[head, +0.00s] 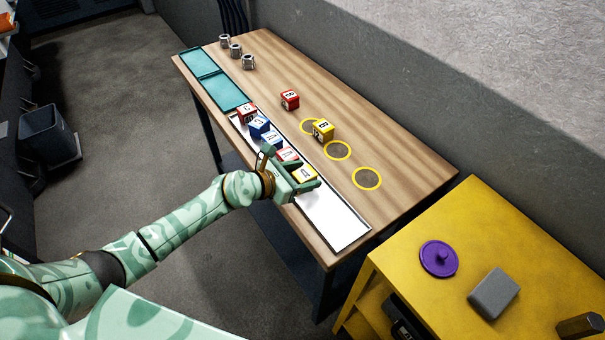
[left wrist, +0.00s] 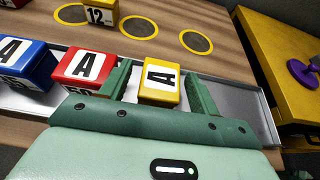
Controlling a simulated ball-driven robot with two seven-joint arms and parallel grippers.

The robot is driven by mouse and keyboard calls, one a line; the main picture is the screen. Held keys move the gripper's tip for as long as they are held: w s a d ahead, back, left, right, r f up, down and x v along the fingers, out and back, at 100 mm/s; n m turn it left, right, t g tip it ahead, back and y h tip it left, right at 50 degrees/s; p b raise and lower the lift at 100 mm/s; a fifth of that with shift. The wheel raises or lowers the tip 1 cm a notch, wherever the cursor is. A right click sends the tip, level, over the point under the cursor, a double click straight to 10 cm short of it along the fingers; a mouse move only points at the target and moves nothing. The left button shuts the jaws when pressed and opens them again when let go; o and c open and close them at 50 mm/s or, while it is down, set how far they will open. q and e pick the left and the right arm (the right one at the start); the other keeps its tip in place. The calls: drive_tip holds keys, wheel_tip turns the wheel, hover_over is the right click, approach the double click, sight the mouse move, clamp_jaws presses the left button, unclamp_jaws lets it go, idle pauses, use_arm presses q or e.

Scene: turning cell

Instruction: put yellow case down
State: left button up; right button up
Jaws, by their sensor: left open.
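The yellow case (head: 305,174), marked with a letter A, sits on the white tray (head: 338,220) at the near end of a row of cases. In the left wrist view the yellow case (left wrist: 160,84) stands upright between my two green fingers. My left gripper (head: 292,170) is open around it, with a visible gap on the right side; whether the left finger touches is hard to tell. The tray (left wrist: 235,97) shows bare to the right of the case. My right gripper is in neither view.
A red case (left wrist: 88,68) and a blue case (left wrist: 28,65) stand just left of my gripper. Another yellow case (head: 323,130) and a red case (head: 290,99) stand on the table (head: 400,150) near yellow rings (head: 367,179). The tray's near end is clear.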

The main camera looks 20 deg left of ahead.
use_arm(q)
drive_tip(key=shift+r, duration=0.2)
drive_tip(key=p+v, duration=0.2)
drive_tip(key=v, duration=1)
drive_tip(key=shift+f, duration=0.1)
drive_tip(key=s+a+f+n+y, duration=0.2)
drive_tip(key=s+a+f+n, duration=0.1)
drive_tip(key=f+n, duration=0.5)
drive_tip(key=s+a+f+n+y, duration=0.2)
drive_tip(key=s+f+n, duration=0.1)
drive_tip(key=f+n, duration=0.45)
drive_tip(key=s+a+f+n+y, duration=0.2)
drive_tip(key=s+a+f+n, duration=0.15)
drive_tip(key=f+n, duration=0.45)
drive_tip(key=s+d+f+n+g, duration=0.2)
drive_tip(key=s+f+n, duration=0.3)
drive_tip(key=s, duration=0.5)
drive_tip(key=s+d+f+n+g+y, duration=0.1)
drive_tip(key=s+f+n+g, duration=0.3)
drive_tip(key=s, duration=0.7)
drive_tip(key=s+d+f+n+g+y, duration=0.1)
drive_tip(key=s+d+f+n+g, duration=0.1)
drive_tip(key=s+f+n, duration=0.4)
drive_tip(key=s+n+g, duration=0.1)
drive_tip(key=s, duration=0.4)
drive_tip(key=shift+d+f+g, duration=0.3)
drive_tip(key=shift+d+f, duration=0.05)
drive_tip(key=shift+d, duration=0.05)
